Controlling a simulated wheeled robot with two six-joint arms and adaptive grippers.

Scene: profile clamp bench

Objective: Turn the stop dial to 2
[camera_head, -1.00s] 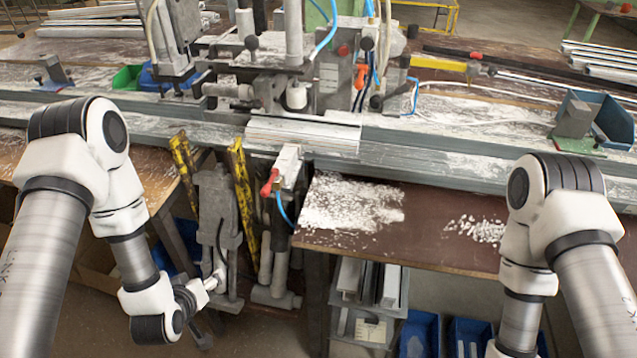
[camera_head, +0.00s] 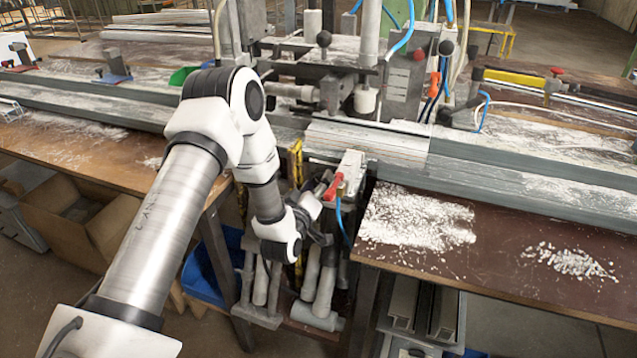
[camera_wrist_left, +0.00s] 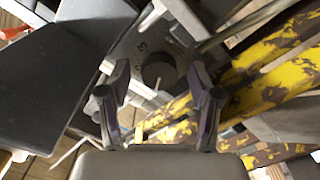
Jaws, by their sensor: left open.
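In the left wrist view a dark round knob, which looks like the stop dial (camera_wrist_left: 158,70), sits on a grey plate with small marks around it. The marks are too small to read surely, so the dial's setting cannot be told. My left gripper (camera_wrist_left: 157,92) is open, one finger on each side of the knob. Whether the fingers touch it cannot be told. In the head view my left gripper (camera_head: 322,190) is beside the clamp with the red handle (camera_head: 335,187), below the bench's front rail. The dial is hidden there. My right gripper is not in view.
Worn yellow bars (camera_wrist_left: 265,75) lie close to the gripper's right in the left wrist view. Grey profiles (camera_head: 480,172) run along the bench. A brown tabletop (camera_head: 500,240) with white chips is at the right. A cardboard box (camera_head: 85,215) stands at the left.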

